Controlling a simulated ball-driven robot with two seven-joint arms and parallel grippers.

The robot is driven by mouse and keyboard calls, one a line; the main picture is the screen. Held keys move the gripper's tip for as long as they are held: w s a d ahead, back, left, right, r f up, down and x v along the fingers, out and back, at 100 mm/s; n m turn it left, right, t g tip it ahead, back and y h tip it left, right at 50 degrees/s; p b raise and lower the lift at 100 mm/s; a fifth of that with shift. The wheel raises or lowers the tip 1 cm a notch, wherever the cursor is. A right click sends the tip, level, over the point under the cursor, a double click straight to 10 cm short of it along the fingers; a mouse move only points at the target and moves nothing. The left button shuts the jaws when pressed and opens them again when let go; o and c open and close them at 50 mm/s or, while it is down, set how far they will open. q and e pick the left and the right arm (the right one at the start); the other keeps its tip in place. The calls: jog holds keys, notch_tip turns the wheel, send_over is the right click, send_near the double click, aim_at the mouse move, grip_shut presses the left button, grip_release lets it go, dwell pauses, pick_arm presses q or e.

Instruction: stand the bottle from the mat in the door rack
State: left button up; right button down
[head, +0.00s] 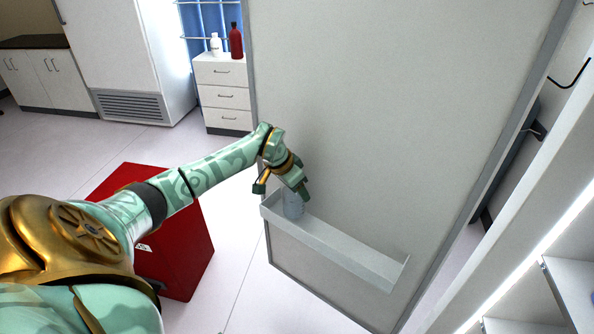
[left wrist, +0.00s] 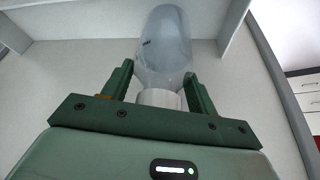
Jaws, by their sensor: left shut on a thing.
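A pale, see-through bottle (head: 293,206) stands at the left end of the white door rack (head: 340,252), inside its front rail, in the head view. My left gripper (head: 282,188) is above it and shut on its upper part. In the left wrist view the bottle (left wrist: 165,55) sits between the two green fingers (left wrist: 160,90), its white neck nearest the palm. The bottle's base is hidden behind the rack's rail, so I cannot tell if it touches the rack floor. My right gripper is not in view. The mat is not seen.
The large grey door (head: 400,110) stands open behind the rack. The rack's right part is empty. A red cabinet (head: 190,245) stands under my left arm. At the back are white drawers (head: 222,95) with a red bottle (head: 236,42). Lit shelves (head: 570,285) are at the right.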

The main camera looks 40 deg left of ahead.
aim_at(296, 196)
pick_arm(q)
notch_tip(296, 196, down, 4)
jog(key=shift+w+r+b, duration=0.15)
jog(key=shift+b, duration=0.6)
jog(key=shift+a+r, duration=0.1)
jog(key=shift+r, duration=0.05)
jog(key=o, duration=1.4)
jog(key=shift+c, duration=0.2)
jog(key=p+v, duration=0.4)
jog(key=v, duration=0.8)
